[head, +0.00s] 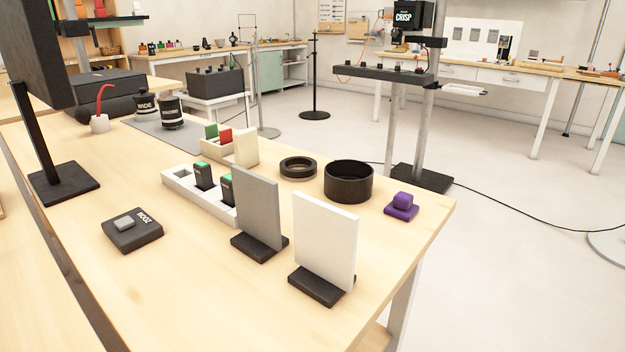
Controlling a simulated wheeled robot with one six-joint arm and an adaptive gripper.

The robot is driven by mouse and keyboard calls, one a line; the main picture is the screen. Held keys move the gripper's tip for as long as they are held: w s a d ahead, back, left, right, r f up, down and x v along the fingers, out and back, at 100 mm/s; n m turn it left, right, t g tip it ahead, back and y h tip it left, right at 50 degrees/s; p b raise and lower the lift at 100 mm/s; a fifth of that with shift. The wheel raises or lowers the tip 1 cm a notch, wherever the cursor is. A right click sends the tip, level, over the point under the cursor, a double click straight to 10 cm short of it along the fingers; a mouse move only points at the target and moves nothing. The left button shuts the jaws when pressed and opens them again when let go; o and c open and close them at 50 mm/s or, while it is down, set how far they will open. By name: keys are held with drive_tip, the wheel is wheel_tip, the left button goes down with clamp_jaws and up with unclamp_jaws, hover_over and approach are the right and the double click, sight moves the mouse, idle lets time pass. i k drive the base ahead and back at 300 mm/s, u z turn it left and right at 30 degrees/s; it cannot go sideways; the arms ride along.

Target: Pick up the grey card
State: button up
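The grey card (257,207) stands upright in a black slotted base (259,247) near the middle of the wooden table. A white card (324,243) stands in a similar black base (320,287) just to its right and nearer to the camera. The two cards are close together, with a small gap between them. The lower left of the grey card is fully visible, and its base is partly hidden by the card. My gripper is not in this view.
A white tray (176,178) with black batteries stands just behind the grey card. A black ring (349,181), a flatter ring (298,167) and a purple block (402,205) are to the right. The table's front area is clear.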

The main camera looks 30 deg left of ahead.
sight(257, 198)
drive_tip(key=i, duration=2.65)
drive_tip(key=u, duration=5.65)
